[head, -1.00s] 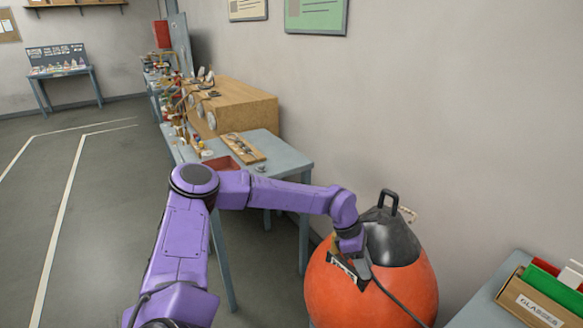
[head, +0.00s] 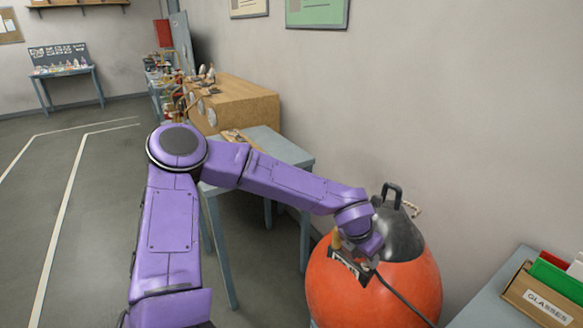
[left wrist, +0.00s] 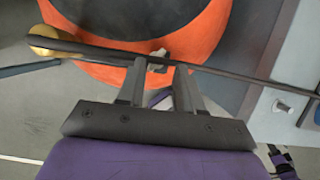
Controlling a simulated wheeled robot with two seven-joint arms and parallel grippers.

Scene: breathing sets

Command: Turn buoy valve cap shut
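The orange buoy (head: 378,295), with a black top and handle, stands by the wall at the lower right of the head view. Its orange side and dark top also fill the upper part of the left wrist view (left wrist: 195,45). My left gripper (head: 352,266) is at the buoy's upper near side. In the left wrist view, its two fingers (left wrist: 160,70) are spread apart. A small pale piece (left wrist: 157,58), probably the valve cap, shows between the fingertips; I cannot tell whether they touch it. The cap is not discernible in the head view.
A dark hose or cable (left wrist: 105,50) crosses just beyond the fingers, with a yellow round piece (left wrist: 42,40) near its left end. A blue-grey table (head: 285,150) stands behind my left arm. A box labelled GLASSES (head: 542,300) is at the right. Floor at left is clear.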

